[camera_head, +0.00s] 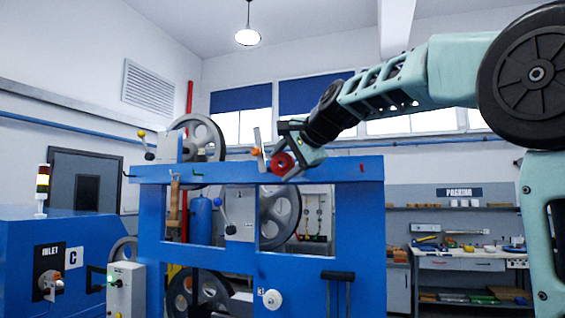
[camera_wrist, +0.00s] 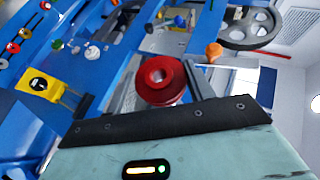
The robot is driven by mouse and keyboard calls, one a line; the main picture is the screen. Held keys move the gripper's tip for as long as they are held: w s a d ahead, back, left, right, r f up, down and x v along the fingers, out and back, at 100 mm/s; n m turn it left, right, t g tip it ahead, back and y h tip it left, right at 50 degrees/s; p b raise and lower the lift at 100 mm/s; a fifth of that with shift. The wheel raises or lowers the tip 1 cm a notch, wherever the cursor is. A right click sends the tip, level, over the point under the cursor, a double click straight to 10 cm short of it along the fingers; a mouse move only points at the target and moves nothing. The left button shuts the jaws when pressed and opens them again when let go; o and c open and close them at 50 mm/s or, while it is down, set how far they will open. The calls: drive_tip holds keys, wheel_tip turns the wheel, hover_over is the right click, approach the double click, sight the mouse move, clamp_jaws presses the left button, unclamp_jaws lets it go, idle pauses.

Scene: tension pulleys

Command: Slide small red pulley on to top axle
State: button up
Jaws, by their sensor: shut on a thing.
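The small red pulley (camera_head: 283,163) has a round body with a central hole and is held at the end of my arm. It also shows in the wrist view (camera_wrist: 161,79), between the two grey fingers. My gripper (camera_head: 279,158) is shut on it, in front of the top beam of the blue frame (camera_head: 345,170). An orange knob-like part (camera_head: 257,152) is just left of the pulley; in the wrist view it (camera_wrist: 214,52) lies beyond the pulley, up and to the right. I cannot tell which part is the top axle.
Large grey wheels (camera_head: 280,215) stand behind the blue frame. A lever with a yellow ball (camera_head: 141,134) is at the upper left. A blue cabinet (camera_head: 60,262) stands at the left and a packing bench (camera_head: 460,262) at the right. Several coloured knobs show in the wrist view.

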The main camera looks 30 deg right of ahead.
drive_tip(key=shift+w+d+p, duration=0.5)
drive_tip(key=shift+w+d, duration=0.55)
drive_tip(key=shift+d, duration=0.3)
drive_tip(key=shift+w+d+p, duration=0.5)
drive_tip(key=shift+w+d, duration=0.55)
drive_tip(key=shift+d, duration=0.3)
drive_tip(key=shift+w+d, duration=0.15)
drive_tip(key=shift+d, duration=0.1)
drive_tip(key=shift+w+d+p, duration=0.35)
drive_tip(key=shift+w+d, duration=0.45)
drive_tip(key=shift+d, duration=0.25)
drive_tip(key=shift+w+d, duration=0.1)
idle(0.4)
drive_tip(key=shift+w+d+p, duration=0.4)
drive_tip(key=shift+w+d, duration=0.1)
drive_tip(key=shift+d, duration=0.2)
drive_tip(key=shift+d+r, duration=0.1)
idle(0.4)
